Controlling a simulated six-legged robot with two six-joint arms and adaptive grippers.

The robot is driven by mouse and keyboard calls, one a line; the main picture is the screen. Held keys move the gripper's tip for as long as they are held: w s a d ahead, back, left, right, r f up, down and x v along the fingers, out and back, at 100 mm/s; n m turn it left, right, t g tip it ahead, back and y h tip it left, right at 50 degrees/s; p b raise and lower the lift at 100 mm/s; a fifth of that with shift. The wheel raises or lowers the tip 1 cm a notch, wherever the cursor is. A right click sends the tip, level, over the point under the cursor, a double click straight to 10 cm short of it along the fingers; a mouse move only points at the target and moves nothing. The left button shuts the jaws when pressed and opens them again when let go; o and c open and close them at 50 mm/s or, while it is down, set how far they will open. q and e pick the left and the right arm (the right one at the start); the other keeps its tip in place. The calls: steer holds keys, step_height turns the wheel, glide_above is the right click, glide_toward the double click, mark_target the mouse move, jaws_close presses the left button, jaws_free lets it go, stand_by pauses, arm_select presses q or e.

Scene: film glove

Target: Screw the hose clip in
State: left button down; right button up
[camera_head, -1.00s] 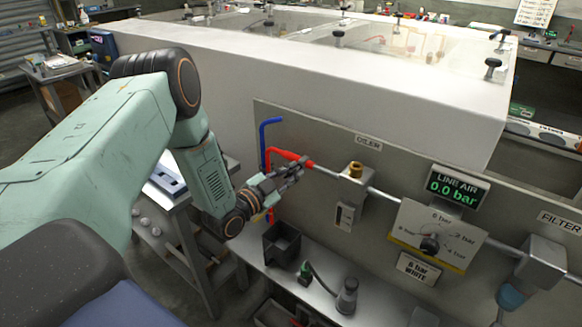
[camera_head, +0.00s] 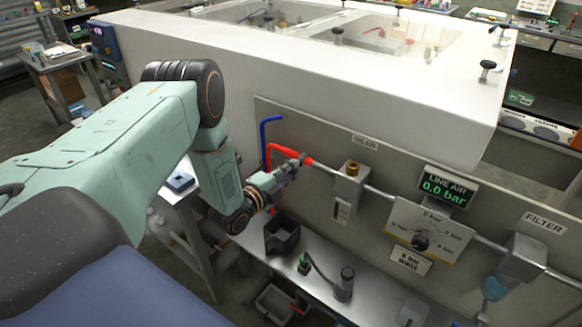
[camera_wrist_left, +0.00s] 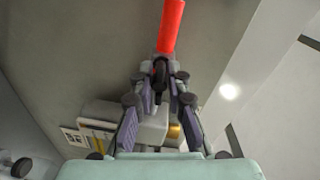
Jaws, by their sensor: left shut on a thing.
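My left gripper (camera_head: 290,164) reaches in from the left to the red hose (camera_head: 280,149) on the panel, near where the hose meets the metal pipe. In the left wrist view my left gripper (camera_wrist_left: 161,85) has its fingers closed around a small dark part at the end of the red hose (camera_wrist_left: 171,28). I take this part for the hose clip (camera_wrist_left: 160,70), but the fingers hide most of it. How far its screw is in cannot be told. My right gripper is not in view.
The oiler (camera_head: 349,185) stands on the pipe to the right of the hose. A dial plate (camera_head: 428,232) and a display reading 0.0 bar (camera_head: 444,187) are further right. A black bin (camera_head: 282,237) and a grey cylinder (camera_head: 344,284) stand on the bench below. A blue pipe (camera_head: 264,132) rises behind the hose.

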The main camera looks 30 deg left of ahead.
arm_select(q)
steer(key=shift+s+f+m, duration=0.2)
steer(key=shift+f+m, duration=0.1)
steer(key=shift+f, duration=0.05)
stand_by(1.2)
steer(key=c, duration=1.7)
jaws_free()
steer(key=o, duration=0.4)
steer(key=shift+w+r, duration=0.1)
steer(key=shift+r, duration=0.15)
steer(key=s+a, duration=0.1)
steer(key=s, duration=1.1)
steer(key=shift+r, duration=0.4)
steer(key=shift+a, duration=0.1)
